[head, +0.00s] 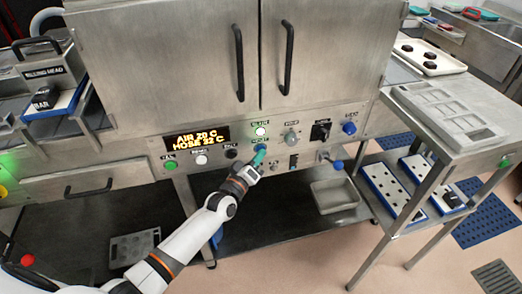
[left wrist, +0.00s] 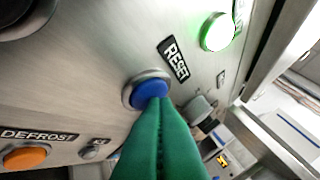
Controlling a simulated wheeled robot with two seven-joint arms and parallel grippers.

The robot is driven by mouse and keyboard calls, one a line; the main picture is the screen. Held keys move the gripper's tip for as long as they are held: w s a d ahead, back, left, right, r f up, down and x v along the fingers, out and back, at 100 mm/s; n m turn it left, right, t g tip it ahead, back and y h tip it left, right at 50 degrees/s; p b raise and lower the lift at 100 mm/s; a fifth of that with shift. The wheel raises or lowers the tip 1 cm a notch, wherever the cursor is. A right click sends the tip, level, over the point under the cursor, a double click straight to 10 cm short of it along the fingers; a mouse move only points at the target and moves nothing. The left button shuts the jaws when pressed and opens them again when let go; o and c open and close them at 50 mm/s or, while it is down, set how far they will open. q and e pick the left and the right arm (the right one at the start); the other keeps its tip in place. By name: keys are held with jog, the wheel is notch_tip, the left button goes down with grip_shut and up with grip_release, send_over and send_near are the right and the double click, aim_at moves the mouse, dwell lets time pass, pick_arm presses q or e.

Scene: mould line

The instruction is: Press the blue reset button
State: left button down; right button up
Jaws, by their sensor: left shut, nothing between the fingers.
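The blue reset button (left wrist: 148,91) sits in a round metal collar on the steel panel, under a RESET label (left wrist: 173,58). My left gripper (left wrist: 163,103) is shut and empty, with green fingertips at the lower edge of the button in the left wrist view. I cannot tell whether they touch it. In the head view my left gripper (head: 259,157) reaches the panel just below the lit button, and the blue button (head: 260,147) shows just above the tips. My right gripper is not in view.
A lit green-white button (left wrist: 217,32) is beside the RESET label. An orange DEFROST button (left wrist: 27,157) is at lower left. The panel also has an amber display (head: 196,138) and blue knobs (head: 349,128). Cabinet doors with black handles (head: 288,58) stand above; a side table (head: 450,118) is at right.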

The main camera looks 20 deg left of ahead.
pick_arm(q)
jog(key=shift+s+d+p, duration=0.45)
jog(key=shift+s+p, duration=0.05)
jog(key=shift+s, duration=0.2)
jog(key=s+d+p, duration=0.1)
jog(key=s, duration=0.1)
jog(key=s+d+p, duration=0.1)
jog(key=s, duration=0.1)
jog(key=shift+d+p, duration=0.35)
jog(key=shift+d, duration=0.05)
dwell(0.7)
